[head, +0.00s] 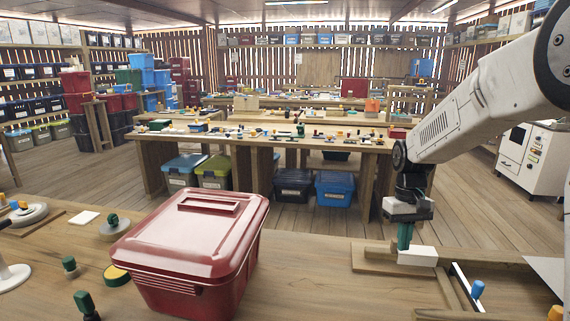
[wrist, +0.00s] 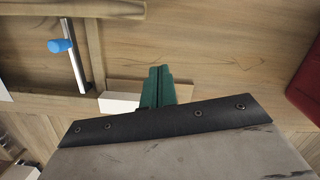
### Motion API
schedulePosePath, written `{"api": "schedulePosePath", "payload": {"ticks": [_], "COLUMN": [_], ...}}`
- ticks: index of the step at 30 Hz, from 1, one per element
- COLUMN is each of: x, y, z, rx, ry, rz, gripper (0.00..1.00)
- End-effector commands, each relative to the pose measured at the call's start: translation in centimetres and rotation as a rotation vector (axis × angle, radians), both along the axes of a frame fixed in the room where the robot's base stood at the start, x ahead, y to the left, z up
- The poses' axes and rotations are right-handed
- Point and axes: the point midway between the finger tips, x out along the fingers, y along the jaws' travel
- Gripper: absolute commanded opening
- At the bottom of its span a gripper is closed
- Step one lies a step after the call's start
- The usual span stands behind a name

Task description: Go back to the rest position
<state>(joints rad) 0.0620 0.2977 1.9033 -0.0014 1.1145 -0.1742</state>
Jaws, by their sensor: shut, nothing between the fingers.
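My gripper (head: 404,236) hangs from my arm at the right of the head view, pointing down over a wooden board on the near table. Its green fingers are together with nothing between them. They also show in the wrist view (wrist: 158,86). A white block (head: 417,256) is beside the fingertips in the head view, and it also appears left of the fingers in the wrist view (wrist: 119,102). I cannot tell whether the fingers touch it. A red lidded bin (head: 190,250) stands on the table left of my gripper, lid on.
A metal strip with a blue knob (head: 477,290) lies right of my gripper. Green-knobbed pieces (head: 86,304) and a round disc (head: 115,228) are at the left. A long workbench (head: 260,138) stands beyond, with several bins beneath. Table space between the red bin and the board is clear.

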Motion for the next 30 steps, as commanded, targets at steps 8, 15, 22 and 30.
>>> {"api": "schedulePosePath", "payload": {"ticks": [8, 15, 22, 30], "x": [-10.6, -19.0, -26.2, -31.1], "y": [1.2, 2.0, 2.6, 2.9], "z": [5.4, 7.8, 8.6, 9.1], "rx": [-0.016, -0.024, -0.026, -0.021], "ry": [-0.013, -0.048, -0.11, -0.224], "rz": [-0.068, -0.11, -0.129, -0.121], "gripper": [0.0, 0.0, 0.0, 0.0]}}
